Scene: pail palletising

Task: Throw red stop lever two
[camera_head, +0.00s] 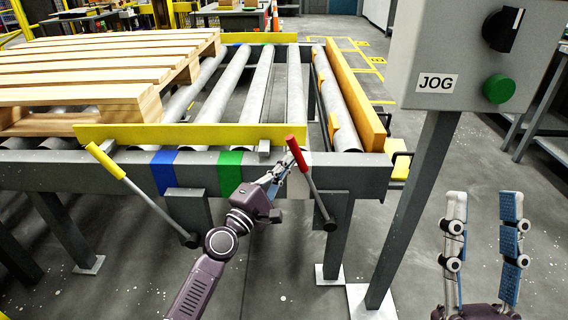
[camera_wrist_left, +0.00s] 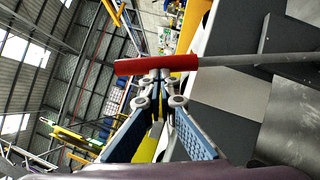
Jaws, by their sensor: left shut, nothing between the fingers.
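A lever with a red grip (camera_head: 297,153) and a grey rod stands at the front right of the conveyor frame, leaning up and left. My left gripper (camera_head: 284,163) is shut and empty, its fingertips at the left side of the red grip. In the left wrist view the closed fingertips (camera_wrist_left: 160,76) meet the side of the red grip (camera_wrist_left: 155,64) without going around it; they appear to touch. A second lever with a yellow grip (camera_head: 105,160) stands at the front left, leaning left. My right gripper (camera_head: 482,235) is open and empty at the lower right.
A wooden pallet (camera_head: 110,68) lies on the conveyor rollers (camera_head: 253,85). A yellow bar (camera_head: 190,136) runs along the front edge.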

